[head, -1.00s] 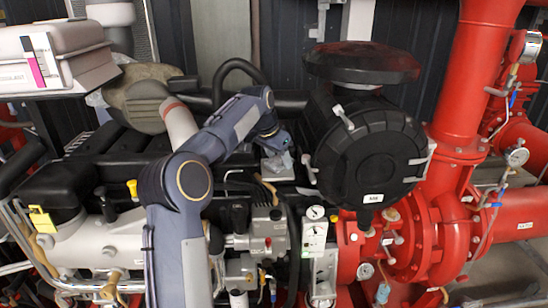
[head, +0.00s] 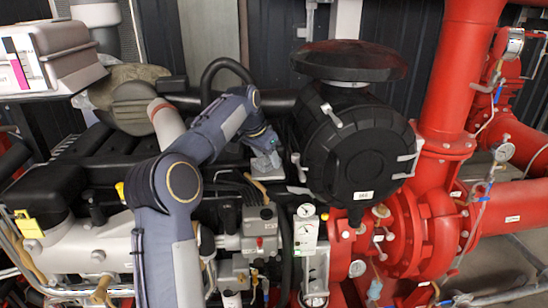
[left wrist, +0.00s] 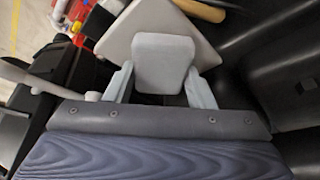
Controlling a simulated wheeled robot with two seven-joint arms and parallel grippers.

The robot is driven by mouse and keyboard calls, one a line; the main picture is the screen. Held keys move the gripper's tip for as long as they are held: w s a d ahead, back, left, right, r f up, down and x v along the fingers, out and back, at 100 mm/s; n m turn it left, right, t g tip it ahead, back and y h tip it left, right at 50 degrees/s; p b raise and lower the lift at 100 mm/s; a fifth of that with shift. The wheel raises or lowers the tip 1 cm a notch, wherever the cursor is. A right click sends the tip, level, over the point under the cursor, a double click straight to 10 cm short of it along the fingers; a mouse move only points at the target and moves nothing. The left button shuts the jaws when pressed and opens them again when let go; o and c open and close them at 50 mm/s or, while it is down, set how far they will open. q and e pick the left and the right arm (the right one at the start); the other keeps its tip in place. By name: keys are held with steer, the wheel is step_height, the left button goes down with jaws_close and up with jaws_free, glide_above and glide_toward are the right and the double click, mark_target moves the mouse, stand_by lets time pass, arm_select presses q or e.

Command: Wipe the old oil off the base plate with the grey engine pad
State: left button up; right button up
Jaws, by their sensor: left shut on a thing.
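My left gripper (head: 264,156) is over the engine top, left of the round black air filter housing. In the left wrist view its two pale fingers stand on either side of a light grey block (left wrist: 162,62), and it is shut on this. A wider grey slab (left wrist: 122,37) shows just beyond the block; I cannot tell whether the two are one piece. I take the block for the grey engine pad. In the head view the held thing is small and hard to tell from the fingers. I cannot make out the base plate or any oil. My right gripper is not in view.
The black air filter housing (head: 362,145) stands close to the right of the left gripper. Red pump pipes (head: 452,80) fill the right side. A grey valve block with gauges (head: 305,228) is below the gripper. A light case (head: 65,60) is at upper left.

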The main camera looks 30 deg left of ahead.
arm_select(q)
steer(key=shift+s+a, duration=1.3)
steer(key=shift+a, duration=0.2)
steer(key=shift+r, duration=3.05)
steer(key=shift+r, duration=1.5)
steer(key=shift+f, duration=0.1)
